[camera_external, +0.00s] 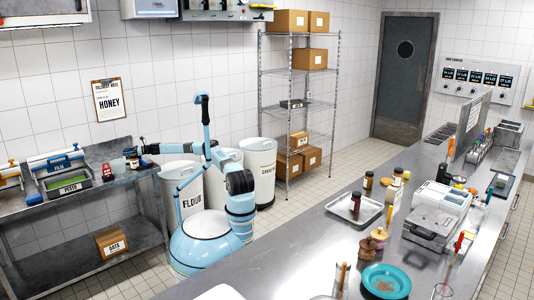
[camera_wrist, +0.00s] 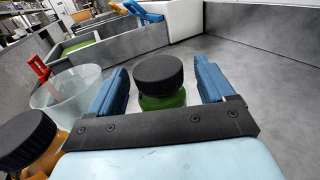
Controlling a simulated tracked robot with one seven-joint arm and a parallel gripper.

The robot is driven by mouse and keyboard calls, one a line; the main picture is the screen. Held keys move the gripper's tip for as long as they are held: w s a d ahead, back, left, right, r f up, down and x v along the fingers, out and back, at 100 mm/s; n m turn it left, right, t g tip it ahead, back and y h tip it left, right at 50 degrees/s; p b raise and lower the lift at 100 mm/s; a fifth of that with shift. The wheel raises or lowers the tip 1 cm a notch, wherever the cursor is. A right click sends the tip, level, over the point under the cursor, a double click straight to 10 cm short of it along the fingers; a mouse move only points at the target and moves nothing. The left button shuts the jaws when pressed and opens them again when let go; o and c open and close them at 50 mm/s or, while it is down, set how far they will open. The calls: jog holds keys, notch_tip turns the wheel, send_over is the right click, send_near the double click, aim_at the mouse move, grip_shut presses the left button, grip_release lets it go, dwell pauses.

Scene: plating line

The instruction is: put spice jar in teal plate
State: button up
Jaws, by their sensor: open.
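My gripper (camera_wrist: 161,66) is open, with its two blue fingers on either side of a black-lidded jar with green contents (camera_wrist: 160,100). Whether the fingers touch this jar cannot be told. In the external view my arm reaches left, with my gripper (camera_external: 136,151) at the small jars (camera_external: 133,163) on the left bench. A second black-lidded jar with orange contents (camera_wrist: 28,145) stands at the lower left of the wrist view. The teal plate (camera_external: 402,275) lies on the front steel counter, far from my gripper. Other dark-capped jars (camera_external: 356,201) stand on and near a metal tray (camera_external: 340,207).
White flour bins (camera_external: 184,185) stand behind my arm.

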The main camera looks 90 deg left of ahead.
jog(key=shift+s+d, duration=0.15)
jog(key=shift+s, duration=0.3)
jog(key=shift+c, duration=0.4)
jog(key=c, duration=1)
jog(key=shift+c, duration=1.2)
jog(key=shift+r, duration=0.15)
